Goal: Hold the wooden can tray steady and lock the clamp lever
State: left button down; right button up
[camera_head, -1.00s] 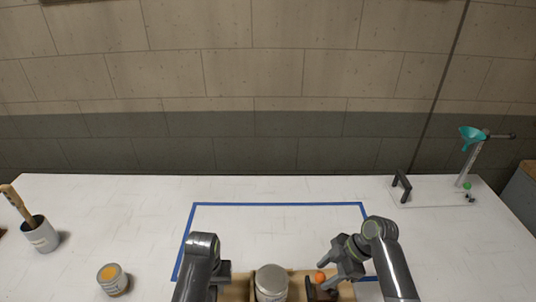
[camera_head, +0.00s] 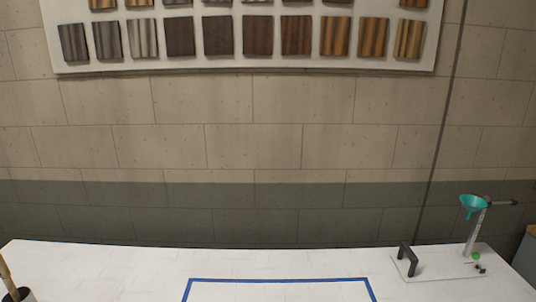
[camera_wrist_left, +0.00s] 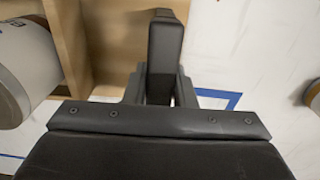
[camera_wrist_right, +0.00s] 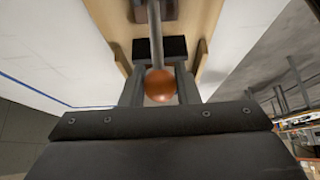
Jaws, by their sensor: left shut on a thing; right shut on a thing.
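The wooden can tray (camera_wrist_left: 112,45) fills the upper left of the left wrist view. In the right wrist view, the clamp lever is a grey rod (camera_wrist_right: 155,35) with an orange ball knob (camera_wrist_right: 159,86). My right gripper (camera_wrist_right: 159,92) is shut on the lever at the knob, between its fingers. The rod runs towards a metal part on the tray's wood (camera_wrist_right: 108,25). The head view shows neither gripper nor tray.
Blue tape (camera_head: 280,281) marks a rectangle on the white table (camera_head: 110,268). A stand with a teal funnel (camera_head: 473,204) is at the far right. A brush in a cup (camera_head: 18,293) shows at the left edge. Another can (camera_wrist_left: 314,95) is at the right of the left wrist view.

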jog(key=shift+d, duration=0.1)
jog(key=shift+c, duration=0.3)
jog(key=shift+w+d+r, duration=0.1)
jog(key=shift+d+r, duration=0.15)
jog(key=shift+d, duration=0.25)
jog(key=shift+w+d+r, duration=0.1)
jog(key=shift+d+r, duration=0.15)
jog(key=shift+d, duration=0.25)
jog(key=shift+d+r, duration=0.15)
jog(key=shift+d, duration=0.35)
jog(key=shift+d+r, duration=0.15)
jog(key=shift+d, duration=0.35)
jog(key=shift+d+r, duration=0.15)
jog(key=shift+d, duration=0.9)
